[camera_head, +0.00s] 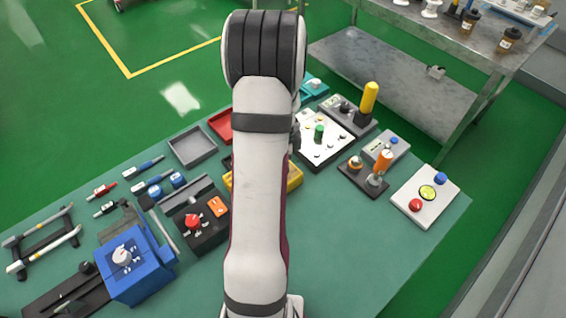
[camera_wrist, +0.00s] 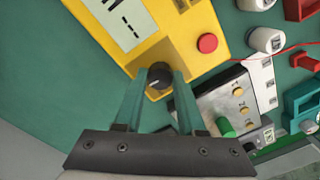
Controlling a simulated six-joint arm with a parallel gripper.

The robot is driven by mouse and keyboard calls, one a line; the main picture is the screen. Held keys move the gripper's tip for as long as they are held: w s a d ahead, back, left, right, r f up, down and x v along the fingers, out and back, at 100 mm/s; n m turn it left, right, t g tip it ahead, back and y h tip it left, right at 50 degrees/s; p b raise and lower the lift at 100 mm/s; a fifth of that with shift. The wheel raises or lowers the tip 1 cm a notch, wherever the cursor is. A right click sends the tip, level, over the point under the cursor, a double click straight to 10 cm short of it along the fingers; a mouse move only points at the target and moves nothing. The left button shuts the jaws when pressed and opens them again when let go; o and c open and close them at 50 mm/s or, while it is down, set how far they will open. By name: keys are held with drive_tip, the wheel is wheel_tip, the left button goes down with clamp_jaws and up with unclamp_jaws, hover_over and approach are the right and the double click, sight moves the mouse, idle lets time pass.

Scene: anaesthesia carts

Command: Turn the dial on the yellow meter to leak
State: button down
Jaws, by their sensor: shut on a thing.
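The yellow meter (camera_wrist: 180,33) lies on the green table, with a pale display and a red button on its face. In the head view the yellow meter (camera_head: 295,176) is mostly hidden behind my arm. The dark dial (camera_wrist: 159,76) sits near the meter's lower edge in the wrist view, with a light pointer mark on its top. My gripper (camera_wrist: 160,82) is shut on the dial, one greenish finger on each side. I cannot read the dial's labels, so its setting is unclear. My gripper is hidden in the head view.
A white panel (camera_head: 340,126) with a green knob stands right of the meter. A black box (camera_head: 208,232) with a red knob and a blue device (camera_head: 133,265) stand to the left. A grey tray (camera_head: 193,146) lies behind. The table's front right is clear.

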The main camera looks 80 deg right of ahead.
drive_tip(key=shift+m, duration=0.3)
drive_tip(key=c, duration=0.5)
unclamp_jaws()
wheel_tip(320, 180, up, 16)
drive_tip(key=shift+a, duration=0.35)
drive_tip(key=shift+f, duration=0.1)
